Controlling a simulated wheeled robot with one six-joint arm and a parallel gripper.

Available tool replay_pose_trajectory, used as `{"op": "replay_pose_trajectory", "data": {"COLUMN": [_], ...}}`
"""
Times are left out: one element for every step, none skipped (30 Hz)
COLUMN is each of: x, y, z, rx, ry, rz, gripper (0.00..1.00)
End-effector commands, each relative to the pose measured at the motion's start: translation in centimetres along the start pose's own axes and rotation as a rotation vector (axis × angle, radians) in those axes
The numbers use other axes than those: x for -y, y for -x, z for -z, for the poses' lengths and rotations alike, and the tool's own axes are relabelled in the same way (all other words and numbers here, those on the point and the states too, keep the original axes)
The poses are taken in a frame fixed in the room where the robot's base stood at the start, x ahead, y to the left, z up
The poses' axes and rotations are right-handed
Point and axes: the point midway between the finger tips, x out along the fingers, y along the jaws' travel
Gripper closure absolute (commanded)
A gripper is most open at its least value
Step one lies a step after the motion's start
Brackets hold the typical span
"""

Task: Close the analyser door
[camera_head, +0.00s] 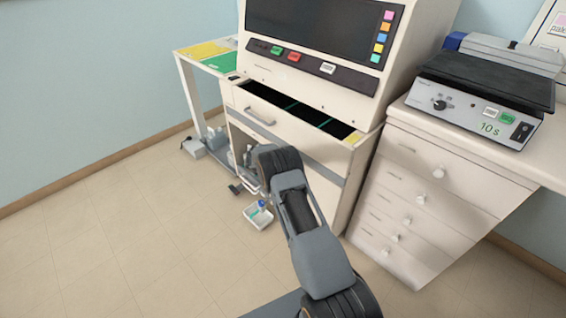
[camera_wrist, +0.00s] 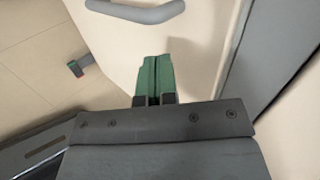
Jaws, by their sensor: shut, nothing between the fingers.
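The analyser (camera_head: 300,78) is a large cream machine with a dark window and coloured buttons. Its upper drawer front (camera_head: 285,125) has a grey handle (camera_head: 262,115), and dark slots show open above it. Below a grey band is a cream lower front, partly hidden by my arm. My gripper (camera_wrist: 154,58) has green fingers, shut together and empty. In the wrist view they are close to a cream panel (camera_wrist: 205,50), with a grey handle (camera_wrist: 135,12) beyond the fingertips. Contact cannot be told. In the head view my arm hides the fingertips, and how far the door stands open is unclear.
A small white tray (camera_head: 250,219) with a blue-capped item is near the floor beside my arm. A small dark object (camera_wrist: 76,68) lies on the floor. A drawer cabinet (camera_head: 430,190) stands close at right, a side table (camera_head: 197,92) at left. Floor at left is clear.

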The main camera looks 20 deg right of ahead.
Motion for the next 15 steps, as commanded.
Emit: {"op": "replay_pose_trajectory", "data": {"x": [0.1,0.1,0.1,0.1,0.0,0.0,-0.1,-0.1,-0.1,-0.1,-0.1,-0.1,-0.2,-0.2,-0.2], "y": [1.5,2.2,3.0,3.6,4.2,5.0,5.5,6.1,6.8,7.2,7.6,8.1,8.4,8.7,9.1], "z": [-0.3,-0.3,-0.3,-0.4,-0.4,-0.5,-0.5,-0.5,-0.6,-0.6,-0.6,-0.6,-0.7,-0.7,-0.7], "rx": [0.004,0.003,0.002,0.001,0.001,0.001,0.0,0.0,0.0,-0.001,-0.001,-0.001,-0.002,-0.002,-0.002], "ry": [0.003,0.002,0.001,0.002,0.002,0.002,0.002,0.001,0.001,0.002,0.001,0.001,0.002,0.002,0.002], "rz": [0.001,0.001,0.0,0.0,-0.001,-0.001,-0.002,-0.002,-0.002,-0.002,-0.002,-0.002,-0.003,-0.003,-0.003], "gripper": [1.0,1.0,1.0,1.0,1.0,1.0,1.0,1.0,1.0,1.0,1.0,1.0,1.0,1.0,1.0]}}
